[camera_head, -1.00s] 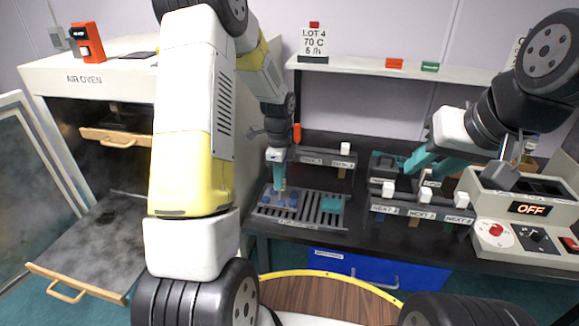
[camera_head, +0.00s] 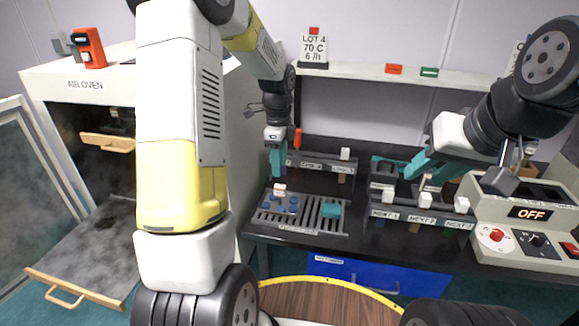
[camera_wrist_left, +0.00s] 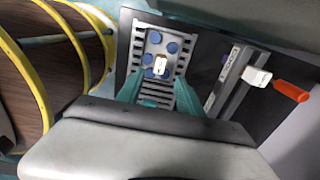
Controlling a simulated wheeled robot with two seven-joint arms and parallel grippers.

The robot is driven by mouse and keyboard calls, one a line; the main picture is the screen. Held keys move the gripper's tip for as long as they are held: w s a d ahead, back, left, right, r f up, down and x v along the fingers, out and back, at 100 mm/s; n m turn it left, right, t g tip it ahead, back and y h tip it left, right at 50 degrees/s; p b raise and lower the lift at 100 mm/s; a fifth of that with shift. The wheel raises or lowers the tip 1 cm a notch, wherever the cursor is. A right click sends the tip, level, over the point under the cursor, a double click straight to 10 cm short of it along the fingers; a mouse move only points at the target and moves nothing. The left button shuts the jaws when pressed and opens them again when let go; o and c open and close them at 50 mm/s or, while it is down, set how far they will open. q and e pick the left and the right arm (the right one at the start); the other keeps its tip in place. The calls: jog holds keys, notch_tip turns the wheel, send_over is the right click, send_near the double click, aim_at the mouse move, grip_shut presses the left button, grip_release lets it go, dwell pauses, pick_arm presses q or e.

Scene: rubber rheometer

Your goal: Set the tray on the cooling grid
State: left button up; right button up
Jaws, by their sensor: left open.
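The tray (camera_head: 283,204), a small grey plate with several blue discs and a pale knob (camera_head: 280,188), rests on the left part of the slatted cooling grid (camera_head: 318,225). In the left wrist view the tray (camera_wrist_left: 171,62) lies on the grid (camera_wrist_left: 148,98), with its knob (camera_wrist_left: 160,66) standing up between the discs. My left gripper (camera_head: 277,163) is open and empty just above the knob; its teal fingers (camera_wrist_left: 158,92) are apart and clear of it. My right gripper (camera_head: 418,162) hangs over the rack at right; I cannot tell its opening.
A labelled rack (camera_head: 318,161) stands behind the grid, with an orange-handled tool (camera_head: 297,138). At left, the air oven (camera_head: 85,84) has its door open and a shelf (camera_head: 85,240) pulled out. The rheometer (camera_head: 528,220) reads OFF.

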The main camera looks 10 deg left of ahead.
pick_arm(q)
jog(key=s+r+n+t, duration=0.2)
jog(key=s+r+n, duration=0.25)
jog(key=r, duration=0.65)
jog(key=s+d+r+n+t+h, duration=0.1)
jog(key=s+r+n+t, duration=0.1)
jog(key=s+n, duration=0.4)
jog(key=s+d+r+n+t+h, duration=0.1)
jog(key=s+r+n, duration=0.4)
jog(key=s, duration=0.8)
jog(key=shift+s+d+n+t, duration=0.45)
jog(key=shift+n+t, duration=0.15)
jog(key=shift+n, duration=0.55)
